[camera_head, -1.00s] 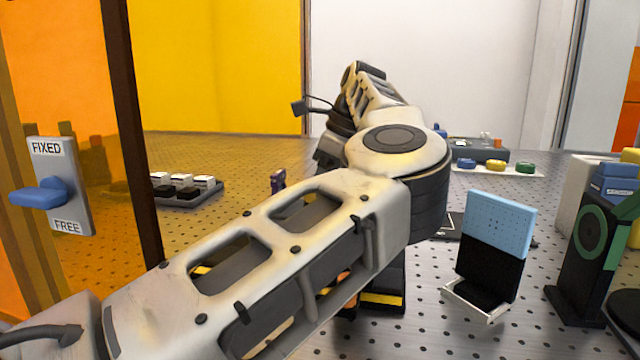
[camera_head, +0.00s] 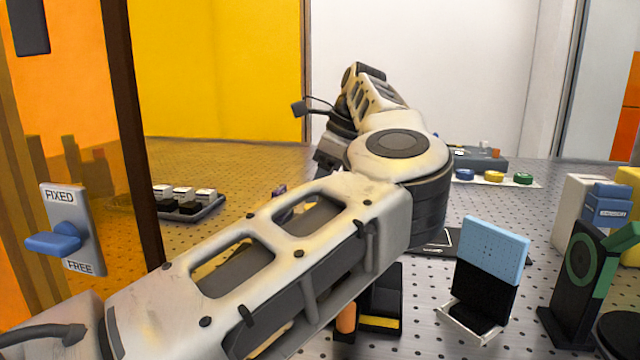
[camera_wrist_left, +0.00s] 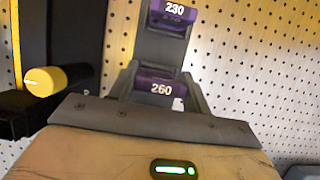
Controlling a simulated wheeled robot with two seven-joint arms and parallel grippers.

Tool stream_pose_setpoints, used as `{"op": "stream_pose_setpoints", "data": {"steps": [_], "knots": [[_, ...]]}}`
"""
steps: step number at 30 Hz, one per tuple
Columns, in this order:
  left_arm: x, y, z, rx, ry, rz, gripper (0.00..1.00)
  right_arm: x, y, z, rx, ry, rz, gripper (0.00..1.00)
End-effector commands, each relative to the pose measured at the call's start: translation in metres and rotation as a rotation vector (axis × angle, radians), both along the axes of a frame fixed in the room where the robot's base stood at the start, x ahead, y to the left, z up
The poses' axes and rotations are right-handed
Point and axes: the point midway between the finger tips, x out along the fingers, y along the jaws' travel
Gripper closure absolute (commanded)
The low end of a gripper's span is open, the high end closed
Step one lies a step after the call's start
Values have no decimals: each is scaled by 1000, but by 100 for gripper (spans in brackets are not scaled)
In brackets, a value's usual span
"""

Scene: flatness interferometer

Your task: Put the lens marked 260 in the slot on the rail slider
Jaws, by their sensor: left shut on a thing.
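In the left wrist view, the purple lens marked 260 (camera_wrist_left: 161,89) sits between the dark fingers of my left gripper (camera_wrist_left: 160,80), which is shut on it. A small purple piece (camera_head: 279,190) shows just above the arm. I cannot surely pick out the rail slider or its slot. My right gripper is not in view.
A FIXED/FREE switch panel (camera_head: 73,230) stands at the left by a dark post (camera_head: 141,130). A light-blue-topped black block (camera_head: 493,245) and a black-green stand (camera_head: 580,265) are at right. A yellow knob (camera_wrist_left: 45,80) on black hardware is left of the fingers.

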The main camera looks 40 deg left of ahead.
Motion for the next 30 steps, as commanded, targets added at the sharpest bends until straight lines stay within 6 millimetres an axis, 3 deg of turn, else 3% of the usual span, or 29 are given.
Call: {"op": "stream_pose_setpoints", "data": {"steps": [15,26,30], "knots": [[0,0,29,0,0,0,74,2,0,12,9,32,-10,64],[0,0,31,0,-1,0,74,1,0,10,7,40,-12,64],[4,-5,42,4,0,-16,74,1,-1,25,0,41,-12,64]]}}
